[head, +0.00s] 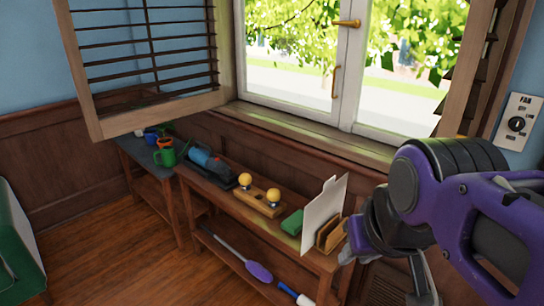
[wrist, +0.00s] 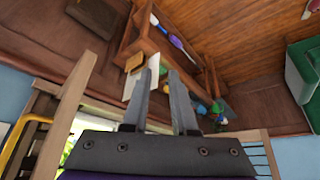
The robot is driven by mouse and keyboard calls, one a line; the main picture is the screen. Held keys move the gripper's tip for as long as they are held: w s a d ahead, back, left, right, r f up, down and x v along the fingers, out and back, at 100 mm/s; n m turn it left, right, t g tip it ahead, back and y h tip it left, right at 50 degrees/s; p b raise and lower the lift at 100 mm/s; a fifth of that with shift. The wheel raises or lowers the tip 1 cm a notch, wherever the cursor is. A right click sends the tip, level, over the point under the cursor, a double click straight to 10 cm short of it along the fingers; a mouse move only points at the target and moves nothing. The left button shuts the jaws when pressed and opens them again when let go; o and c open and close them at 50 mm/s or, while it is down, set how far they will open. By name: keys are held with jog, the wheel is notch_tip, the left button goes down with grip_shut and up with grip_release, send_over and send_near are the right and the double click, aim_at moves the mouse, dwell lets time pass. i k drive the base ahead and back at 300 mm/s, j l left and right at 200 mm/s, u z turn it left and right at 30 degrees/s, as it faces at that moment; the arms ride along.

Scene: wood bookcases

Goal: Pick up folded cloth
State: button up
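A small green folded cloth (head: 292,222) lies on the narrow wooden table, just left of an upright white board. In the wrist view a small green patch between the fingers may be the cloth, but the fingers hide much of that area. My gripper (wrist: 164,68) has its two grey fingers apart with nothing held between them. In the head view my purple arm fills the right side, with the gripper (head: 385,275) right of the cloth and apart from it.
The white board (head: 322,215) stands in a wooden holder (head: 332,234) between the cloth and my gripper. The window is behind.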

aim_at(294, 224)
jog(key=i+j+z, duration=0.4)
jog(key=j, duration=0.2)
jog(key=i+j+z, duration=0.2)
jog(key=j, duration=0.1)
